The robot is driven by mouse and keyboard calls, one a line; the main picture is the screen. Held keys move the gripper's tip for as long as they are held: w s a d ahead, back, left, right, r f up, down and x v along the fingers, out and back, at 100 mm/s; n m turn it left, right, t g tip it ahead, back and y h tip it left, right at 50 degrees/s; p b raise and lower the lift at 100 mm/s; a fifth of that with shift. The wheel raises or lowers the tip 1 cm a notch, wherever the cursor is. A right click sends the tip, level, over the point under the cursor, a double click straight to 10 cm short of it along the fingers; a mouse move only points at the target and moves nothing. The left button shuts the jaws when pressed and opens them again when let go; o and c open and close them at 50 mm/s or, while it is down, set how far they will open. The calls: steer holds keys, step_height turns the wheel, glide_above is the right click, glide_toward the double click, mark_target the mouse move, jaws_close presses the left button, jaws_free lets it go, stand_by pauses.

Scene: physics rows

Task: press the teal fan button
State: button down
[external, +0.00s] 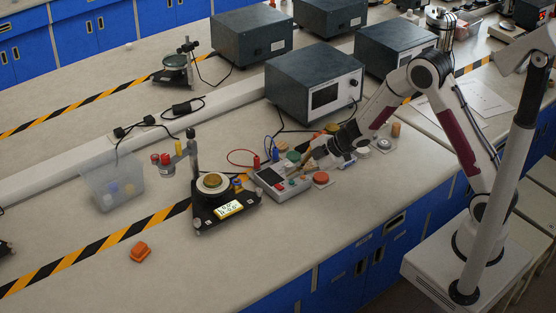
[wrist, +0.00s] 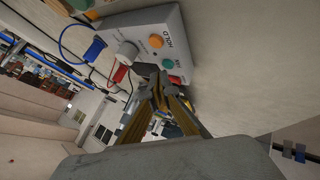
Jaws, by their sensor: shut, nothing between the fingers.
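A grey control box (external: 283,185) lies on the bench with small coloured buttons on its sloping face. In the wrist view, the box (wrist: 152,22) shows a teal button (wrist: 174,79) by the fingertips, a red button (wrist: 168,63) and an orange button (wrist: 155,41) marked HOLD. A separate green-teal round cap (external: 293,157) sits behind the box in the external view; I cannot read which is the fan button. My gripper (external: 309,164) is shut and empty, low over the right side of the box. Its tips (wrist: 158,84) are close to the teal button; contact cannot be told.
A red round cap (external: 321,179) sits right of the box and a yellow one (external: 332,128) behind. Red and blue plugs with cables stand at the box. A scale stand (external: 228,211) is on the left. The front bench is clear around an orange clip (external: 140,251).

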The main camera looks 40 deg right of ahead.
mark_target(294, 181)
steer(key=shift+f, duration=0.5)
stand_by(0.8)
steer(key=shift+r, duration=0.65)
steer(key=shift+r, duration=2.9)
steer(key=shift+d+f, duration=0.1)
